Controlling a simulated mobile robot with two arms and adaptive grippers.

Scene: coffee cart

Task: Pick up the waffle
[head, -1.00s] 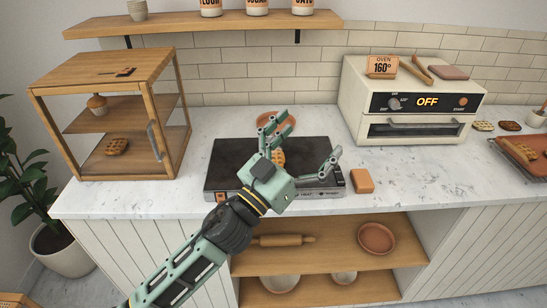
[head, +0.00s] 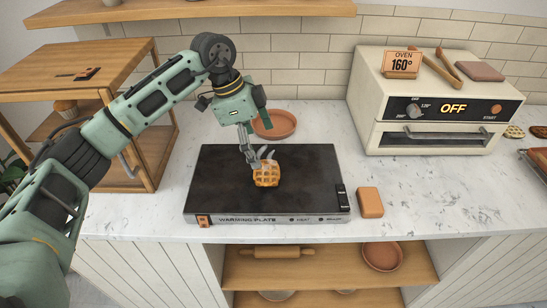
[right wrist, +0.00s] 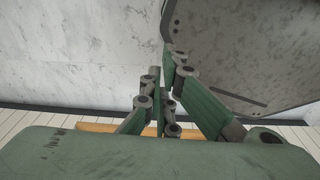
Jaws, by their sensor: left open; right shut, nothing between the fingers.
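A golden waffle (head: 266,176) with a grid pattern lies on the dark top of the warming plate (head: 215,190). My left gripper (head: 260,160) points down at the waffle from behind, with its fingers right at the waffle's far edge. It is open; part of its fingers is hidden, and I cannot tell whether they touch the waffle. My right gripper is out of the head view. In the right wrist view my right gripper (right wrist: 165,85) is shut and empty.
A terracotta plate (head: 275,124) sits behind the warming plate. An orange-brown block (head: 370,202) lies to its right. The oven (head: 430,135) stands at the back right, with tongs (head: 436,68) on top. A wooden cabinet (head: 150,70) stands at the left, partly behind my left arm.

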